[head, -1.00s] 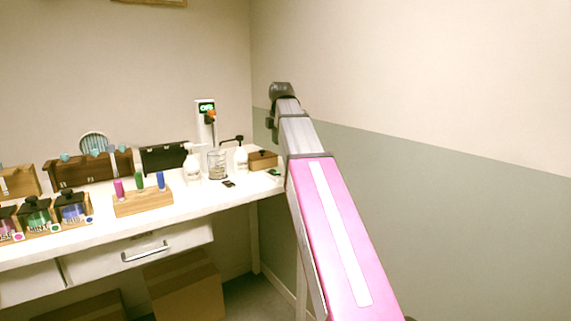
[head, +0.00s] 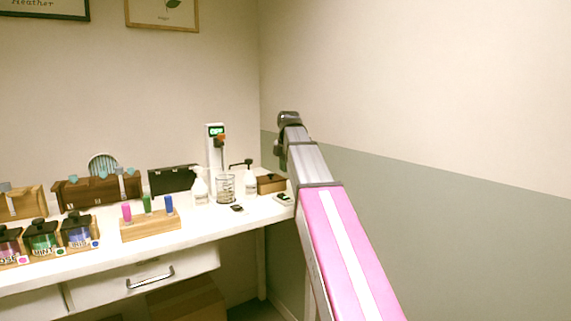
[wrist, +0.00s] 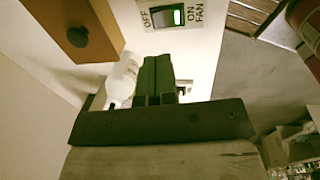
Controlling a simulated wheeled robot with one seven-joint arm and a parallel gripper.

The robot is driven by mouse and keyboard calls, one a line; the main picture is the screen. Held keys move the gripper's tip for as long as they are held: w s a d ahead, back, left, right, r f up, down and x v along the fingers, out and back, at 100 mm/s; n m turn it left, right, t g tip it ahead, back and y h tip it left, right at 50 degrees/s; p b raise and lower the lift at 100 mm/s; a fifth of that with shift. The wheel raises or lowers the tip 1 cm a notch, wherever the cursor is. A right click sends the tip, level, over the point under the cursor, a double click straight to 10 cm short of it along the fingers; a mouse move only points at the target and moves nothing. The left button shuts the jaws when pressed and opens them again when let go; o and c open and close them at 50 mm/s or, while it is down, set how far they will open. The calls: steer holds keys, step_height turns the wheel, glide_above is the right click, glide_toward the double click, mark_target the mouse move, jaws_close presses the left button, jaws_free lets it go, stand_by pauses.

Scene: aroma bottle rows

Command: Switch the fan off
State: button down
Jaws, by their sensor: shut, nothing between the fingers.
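The fan switch (wrist: 172,16) is a rocker on a white plate, marked OFF at its left and ON FAN at its right in the wrist view. Its rocker glows bright green towards the ON side. In the head view a small white plate with a dark part (head: 283,198) at the desk's right end looks like this switch. My gripper (wrist: 158,62) is shut and empty, its dark green fingers pointing towards the switch plate, apart from it in the picture. The distance between them is unclear. The head view shows my arm but not the gripper's fingers.
A white post with a green display (head: 215,131) stands behind. A round ribbed thing (head: 103,163) is partly hidden behind a wooden rack (head: 75,194).

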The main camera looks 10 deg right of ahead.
mark_target(285, 196)
steer(key=f, duration=0.6)
steer(key=w+f, duration=0.1)
steer(key=f, duration=0.2)
steer(key=shift+w+a+f, duration=0.1)
steer(key=shift+a+f, duration=0.15)
steer(key=shift+f, duration=0.1)
steer(key=shift+f, duration=0.25)
steer(key=shift+s+d+r, duration=0.1)
steer(key=shift+s+d, duration=0.2)
steer(key=shift+s, duration=0.45)
steer(key=shift+w+r, duration=0.1)
